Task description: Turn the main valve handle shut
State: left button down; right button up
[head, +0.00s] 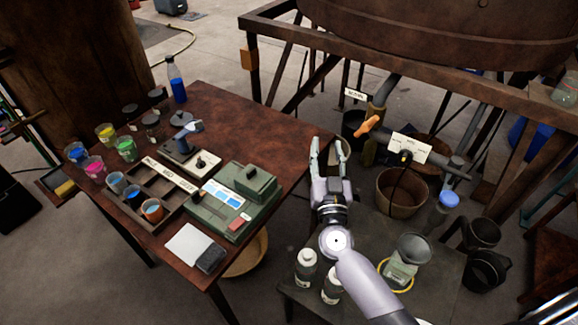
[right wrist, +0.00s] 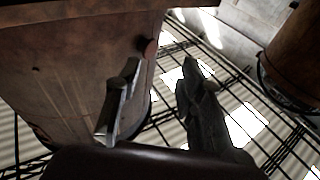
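An orange lever handle (head: 366,127) sits on the pipework below the big vat in the head view, at a slant; I take it as the main valve handle. My right gripper (head: 328,148) is to its left and apart from it, beyond the table's right edge. Its two fingers are spread with nothing between them. In the right wrist view the open fingers (right wrist: 162,72) also show empty, and I cannot make out the orange handle there. My left gripper is not in view.
White label plates (head: 409,147) mark the pipes. A brown bucket (head: 402,196) stands below. The vat's timber frame (head: 400,55) runs above the valve. The wooden table (head: 245,120) with cups and a green device (head: 235,200) is left. Bottles (head: 306,265) and a glass jar stand near my arm.

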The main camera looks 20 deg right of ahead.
jog(key=s+a+r+n+y, duration=0.1)
jog(key=s+a+n+y, duration=0.2)
jog(key=a+n+y, duration=0.3)
jog(key=shift+s+a+r+n+y, duration=0.25)
jog(key=shift+a+n+y, duration=0.15)
jog(key=shift+a+y, duration=1.75)
